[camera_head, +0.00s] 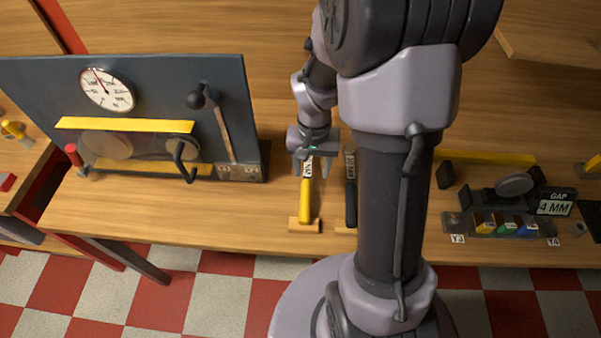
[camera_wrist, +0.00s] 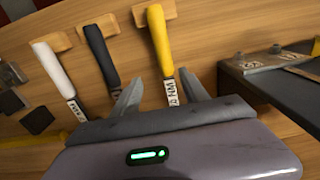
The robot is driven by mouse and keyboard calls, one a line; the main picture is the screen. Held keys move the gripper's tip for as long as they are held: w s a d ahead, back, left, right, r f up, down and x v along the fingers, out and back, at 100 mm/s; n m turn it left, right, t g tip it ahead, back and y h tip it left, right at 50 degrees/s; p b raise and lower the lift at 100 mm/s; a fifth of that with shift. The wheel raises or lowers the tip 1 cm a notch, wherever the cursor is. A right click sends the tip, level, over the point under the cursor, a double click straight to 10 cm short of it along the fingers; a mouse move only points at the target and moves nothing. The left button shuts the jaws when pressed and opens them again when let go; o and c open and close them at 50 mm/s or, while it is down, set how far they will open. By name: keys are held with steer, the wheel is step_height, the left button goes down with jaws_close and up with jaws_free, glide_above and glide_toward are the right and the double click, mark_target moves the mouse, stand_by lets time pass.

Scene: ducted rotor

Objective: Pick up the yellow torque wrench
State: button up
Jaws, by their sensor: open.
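The yellow torque wrench (camera_head: 305,203) lies on the wooden bench, its handle end on a small wooden block (camera_head: 296,225) near the front edge. My gripper (camera_head: 312,168) is open over the wrench's far end, by its white label. In the wrist view, the yellow wrench (camera_wrist: 160,40) runs between the open fingers of my gripper (camera_wrist: 161,92), nearer the right finger. Its labelled end goes out of sight behind the gripper body. I cannot tell the height of the fingers above it.
A black-handled wrench (camera_head: 351,200) lies close on the right; a white-handled one (camera_wrist: 52,68) lies beyond it. A dark panel with a dial (camera_head: 106,90) stands left. A gauge fixture (camera_head: 500,222) is at right. Bare bench lies between the panel and the yellow wrench.

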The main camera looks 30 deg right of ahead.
mark_target(306, 187)
step_height(306, 187, down, 5)
steer(key=shift+w+a+r+b, duration=0.1)
steer(key=shift+a+b, duration=0.05)
steer(key=shift+b, duration=0.5)
steer(key=f+b, duration=0.1)
steer(key=f, duration=0.1)
steer(key=a+f+b, duration=0.1)
steer(key=f+b, duration=0.1)
steer(key=f, duration=0.1)
steer(key=shift+f, duration=0.1)
steer(key=shift+w, duration=0.1)
jaws_close()
